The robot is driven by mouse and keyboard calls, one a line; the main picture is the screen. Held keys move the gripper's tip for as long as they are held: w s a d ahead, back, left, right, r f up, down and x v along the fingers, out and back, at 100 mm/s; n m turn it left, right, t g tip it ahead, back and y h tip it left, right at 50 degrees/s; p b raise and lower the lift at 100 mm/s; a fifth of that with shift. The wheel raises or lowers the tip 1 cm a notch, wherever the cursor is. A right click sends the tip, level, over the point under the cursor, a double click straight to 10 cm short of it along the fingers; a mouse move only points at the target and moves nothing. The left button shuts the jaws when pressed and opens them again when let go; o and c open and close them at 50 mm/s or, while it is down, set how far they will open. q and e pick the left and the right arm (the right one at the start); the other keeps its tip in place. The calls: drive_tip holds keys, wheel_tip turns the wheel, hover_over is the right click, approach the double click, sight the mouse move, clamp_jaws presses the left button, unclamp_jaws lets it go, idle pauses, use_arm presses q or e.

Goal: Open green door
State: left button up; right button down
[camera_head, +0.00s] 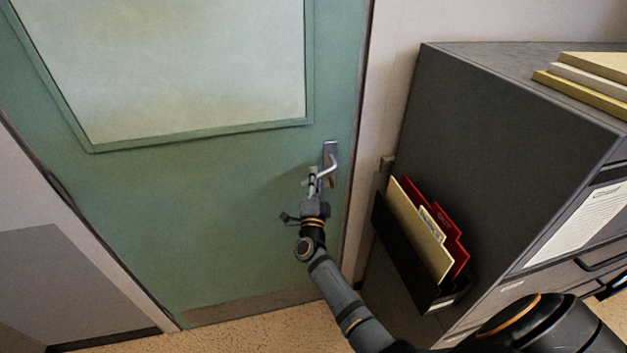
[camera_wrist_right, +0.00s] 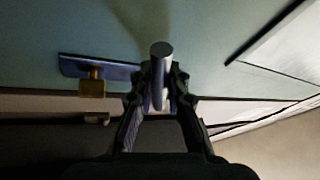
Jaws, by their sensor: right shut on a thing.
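The green door (camera_head: 160,220) fills the left and middle of the head view, with a frosted window in its upper part. It looks closed in its frame. Its silver lever handle (camera_head: 328,167) sits on a metal plate near the door's right edge. My right gripper (camera_head: 313,185) is at the lever and shut on it. In the right wrist view, the handle (camera_wrist_right: 161,75) lies between the two fingers of the right gripper (camera_wrist_right: 160,90), its round end toward the camera. The fingers hide part of the lever. My left gripper is not in view.
A dark grey cabinet (camera_head: 480,130) stands close to the right of the door, with folders (camera_head: 590,77) on top. A black wall holder (camera_head: 400,245) with red and cream files is on its side, near my right arm. The speckled floor (camera_head: 240,325) in front of the door is clear.

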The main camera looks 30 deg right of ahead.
drive_tip(key=shift+s+d+f+n+t+y+b, duration=0.15)
drive_tip(key=shift+f+n+t+y+b, duration=0.1)
drive_tip(key=shift+n, duration=0.4)
drive_tip(key=shift+w+d+f+n+t+y+b, duration=0.1)
drive_tip(key=shift+f+n+t+y+b, duration=0.15)
drive_tip(key=shift+n, duration=0.35)
drive_tip(key=shift+s+d+f+n+t+y+b, duration=0.1)
drive_tip(key=shift+d+f+n+t+y+b, duration=0.15)
drive_tip(key=shift+n, duration=0.4)
drive_tip(key=shift+a, duration=0.1)
